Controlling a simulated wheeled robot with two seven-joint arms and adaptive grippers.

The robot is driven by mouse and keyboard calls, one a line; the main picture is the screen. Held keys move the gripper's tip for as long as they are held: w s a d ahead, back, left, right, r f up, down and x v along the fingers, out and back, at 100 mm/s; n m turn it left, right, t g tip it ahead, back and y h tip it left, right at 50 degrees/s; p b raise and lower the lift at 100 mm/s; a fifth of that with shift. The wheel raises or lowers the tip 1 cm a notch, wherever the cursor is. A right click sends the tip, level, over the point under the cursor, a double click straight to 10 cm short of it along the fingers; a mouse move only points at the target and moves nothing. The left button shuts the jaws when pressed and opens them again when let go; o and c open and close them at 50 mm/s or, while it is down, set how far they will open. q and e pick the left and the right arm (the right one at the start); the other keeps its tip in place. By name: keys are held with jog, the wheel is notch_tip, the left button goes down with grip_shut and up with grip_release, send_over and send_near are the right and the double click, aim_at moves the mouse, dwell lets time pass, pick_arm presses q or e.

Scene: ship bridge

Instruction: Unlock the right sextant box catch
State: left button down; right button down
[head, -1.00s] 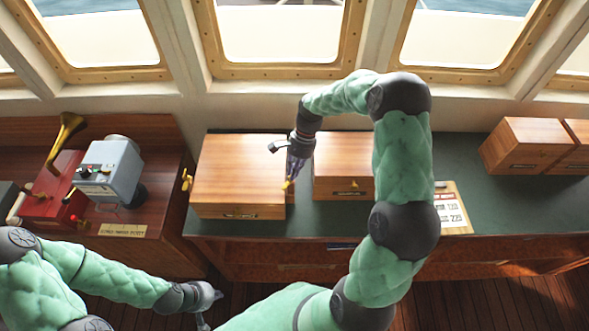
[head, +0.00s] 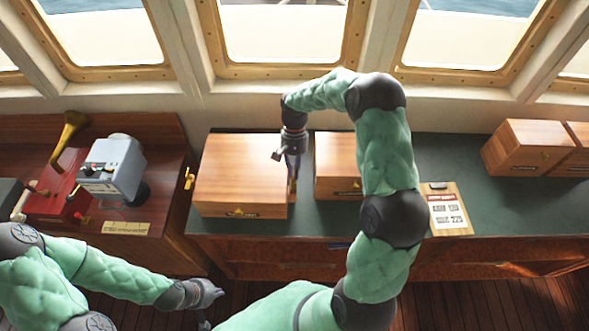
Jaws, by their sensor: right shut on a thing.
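The sextant box (head: 240,170) is a closed wooden box on the green counter, left of centre. A brass catch (head: 188,178) shows on its left side, and a small brass fitting (head: 238,211) is on its front. My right gripper (head: 292,184) points down along the box's right side. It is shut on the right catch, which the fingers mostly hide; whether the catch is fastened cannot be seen. My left gripper (head: 212,291) hangs low at the bottom, in front of the counter and away from the box; its finger opening is unclear.
A second wooden box (head: 336,160) stands close to the right, leaving a narrow gap around my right gripper. A clipboard (head: 446,208) lies further right, with more boxes (head: 530,145) at the far right. A grey-blue device (head: 112,165) stands on the left desk.

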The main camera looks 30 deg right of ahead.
jog(key=shift+w, duration=0.1)
dwell(0.3)
jog(key=c, duration=1.3)
grip_release()
jog(key=v, duration=1.2)
